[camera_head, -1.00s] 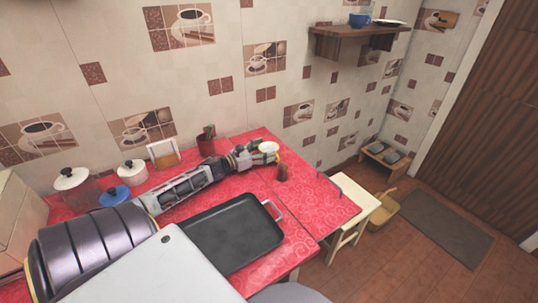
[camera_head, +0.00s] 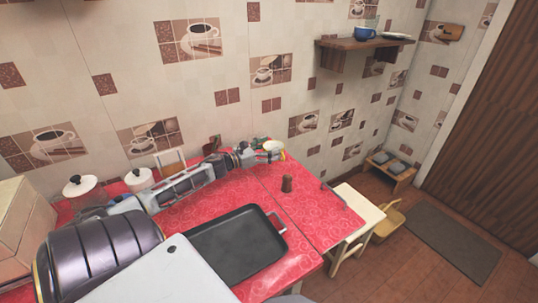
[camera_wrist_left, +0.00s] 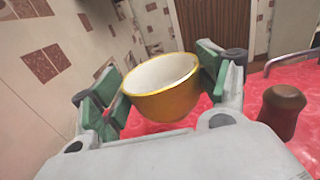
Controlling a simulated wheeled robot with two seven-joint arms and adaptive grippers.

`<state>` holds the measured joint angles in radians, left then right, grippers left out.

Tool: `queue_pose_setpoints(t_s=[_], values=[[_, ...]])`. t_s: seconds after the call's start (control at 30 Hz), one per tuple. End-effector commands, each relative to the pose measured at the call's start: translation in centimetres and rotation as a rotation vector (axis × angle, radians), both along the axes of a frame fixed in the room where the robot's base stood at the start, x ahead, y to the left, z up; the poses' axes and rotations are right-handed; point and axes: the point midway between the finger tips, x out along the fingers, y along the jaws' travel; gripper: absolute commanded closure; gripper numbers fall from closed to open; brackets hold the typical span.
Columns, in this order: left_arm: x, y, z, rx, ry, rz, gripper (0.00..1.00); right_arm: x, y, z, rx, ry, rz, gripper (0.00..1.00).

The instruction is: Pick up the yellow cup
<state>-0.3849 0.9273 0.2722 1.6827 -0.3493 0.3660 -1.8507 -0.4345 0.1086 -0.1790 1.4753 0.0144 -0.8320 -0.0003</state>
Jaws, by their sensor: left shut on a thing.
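The yellow cup (camera_wrist_left: 163,100) has a white inside and sits between the green-padded fingers of my left gripper (camera_wrist_left: 160,92) in the left wrist view. The gripper is shut on it, and red oilcloth shows below and beyond it. The cup is tilted somewhat in that view. In the head view my left gripper (camera_head: 262,152) is at the back edge of the red counter, near the wall, with the cup (camera_head: 273,145) small at its end. The exact gap between cup and counter is hard to tell. My right gripper is not in view.
A brown wooden shaker (camera_head: 287,184) stands close to the left gripper, and also shows in the wrist view (camera_wrist_left: 281,112). A black tray (camera_head: 235,245) lies on the counter (camera_head: 320,215). White-lidded jars (camera_head: 84,190) stand at left. A wall shelf (camera_head: 360,44) is above right.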

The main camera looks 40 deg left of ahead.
Motion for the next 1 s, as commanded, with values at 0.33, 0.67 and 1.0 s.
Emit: queue_pose_setpoints(t_s=[0.33, 0.67, 1.0], values=[[0.0, 0.0, 3.5, 0.0, -0.001, 0.0, 0.53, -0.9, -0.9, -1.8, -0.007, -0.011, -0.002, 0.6], [0.0, 0.0, 4.0, 0.0, -0.001, 0.0, 0.53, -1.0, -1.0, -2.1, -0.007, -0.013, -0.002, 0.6], [0.0, 0.0, 4.0, 0.0, -0.001, 0.0, 0.53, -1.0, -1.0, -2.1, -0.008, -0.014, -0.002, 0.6]])
